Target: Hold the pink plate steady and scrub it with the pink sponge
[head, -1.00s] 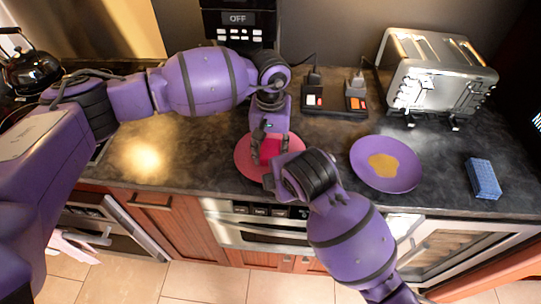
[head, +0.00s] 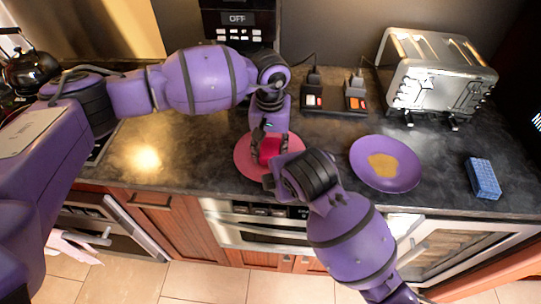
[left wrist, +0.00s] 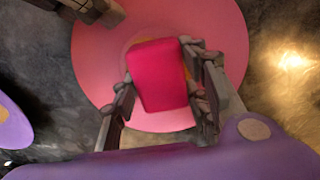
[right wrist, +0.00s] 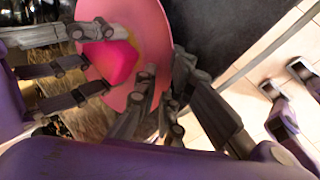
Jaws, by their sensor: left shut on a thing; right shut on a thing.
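The pink plate (head: 243,160) lies on the dark counter near its front edge. The deep pink sponge (left wrist: 160,78) is over the middle of the plate, between the fingers of my left gripper (head: 269,148), which is shut on it. In the left wrist view, a bit of orange-yellow stain (left wrist: 188,62) shows beside the sponge; the rest is hidden under it. My right gripper (right wrist: 160,92) is shut on the plate's rim at the front right. In the head view, my right wrist partly hides this grip.
A purple plate (head: 410,176) with a yellow-orange stain (head: 384,165) lies to the right. A blue sponge (head: 483,178) lies beyond it. A toaster (head: 435,80) and power sockets (head: 335,100) stand behind. The counter left of the pink plate is clear.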

